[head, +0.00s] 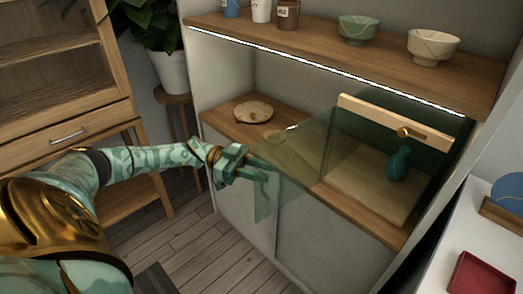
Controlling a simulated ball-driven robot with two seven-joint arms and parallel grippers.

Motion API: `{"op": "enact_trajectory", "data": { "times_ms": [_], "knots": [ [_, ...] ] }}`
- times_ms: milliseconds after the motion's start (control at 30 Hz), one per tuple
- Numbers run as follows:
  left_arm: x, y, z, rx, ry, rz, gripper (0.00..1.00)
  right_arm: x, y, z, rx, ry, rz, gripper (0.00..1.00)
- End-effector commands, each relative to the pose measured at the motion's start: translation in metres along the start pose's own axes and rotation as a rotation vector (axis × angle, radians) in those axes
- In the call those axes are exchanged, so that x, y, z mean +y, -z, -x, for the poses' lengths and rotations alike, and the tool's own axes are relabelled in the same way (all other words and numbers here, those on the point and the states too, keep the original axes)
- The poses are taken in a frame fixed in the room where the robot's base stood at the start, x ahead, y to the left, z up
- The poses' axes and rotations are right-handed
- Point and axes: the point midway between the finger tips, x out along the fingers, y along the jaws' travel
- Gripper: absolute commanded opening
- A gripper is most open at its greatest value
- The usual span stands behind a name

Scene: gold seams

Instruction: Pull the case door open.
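The case door is a tinted green glass pane (300,160) that stands out at an angle from the front of the shelf bay, with its near edge beyond the cabinet front. Behind it, a small teal vase (398,163) stands on a pale wooden base (365,190). A light wooden bar (385,118) with a brass knob lies above the vase. My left gripper (262,170) is at the pane's near left edge, its fingers overlapping the glass. I cannot tell whether the fingers grip it. My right gripper is out of view.
A round wooden plate (253,111) lies on the lower shelf, left of the pane. The upper shelf (320,45) holds cups, a green bowl (358,29) and a cream bowl (433,46). A potted plant (172,70) and a wooden cabinet (65,70) stand left. A red tray (482,275) is bottom right.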

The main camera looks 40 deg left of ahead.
Motion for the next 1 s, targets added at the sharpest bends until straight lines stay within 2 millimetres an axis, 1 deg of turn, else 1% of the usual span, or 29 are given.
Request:
{"op": "enact_trajectory", "data": {
  "times_ms": [33,233,367,467,700,800,900,1000],
  "knots": [
    [0.000,0.002,0.000,0.005,-0.001,0.000,0.30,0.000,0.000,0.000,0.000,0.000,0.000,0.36],
    [0.000,0.002,0.001,0.003,-0.001,0.001,0.30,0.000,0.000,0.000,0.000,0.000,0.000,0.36],
    [-0.001,0.000,0.012,0.000,0.001,0.003,0.30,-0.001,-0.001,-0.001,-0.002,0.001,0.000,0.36],
    [-0.001,-0.001,0.032,-0.001,0.003,0.004,0.30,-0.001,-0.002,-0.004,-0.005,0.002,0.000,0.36],
    [-0.002,-0.006,0.098,-0.005,0.003,0.006,0.30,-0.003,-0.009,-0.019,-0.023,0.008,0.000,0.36],
    [-0.002,-0.007,0.122,-0.005,0.002,0.007,0.30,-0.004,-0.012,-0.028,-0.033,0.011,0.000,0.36],
    [-0.002,-0.007,0.141,-0.005,0.002,0.006,0.30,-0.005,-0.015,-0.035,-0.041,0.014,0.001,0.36],
    [-0.002,-0.006,0.154,-0.004,0.000,0.004,0.30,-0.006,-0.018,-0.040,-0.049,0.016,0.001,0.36]
  ]
}}
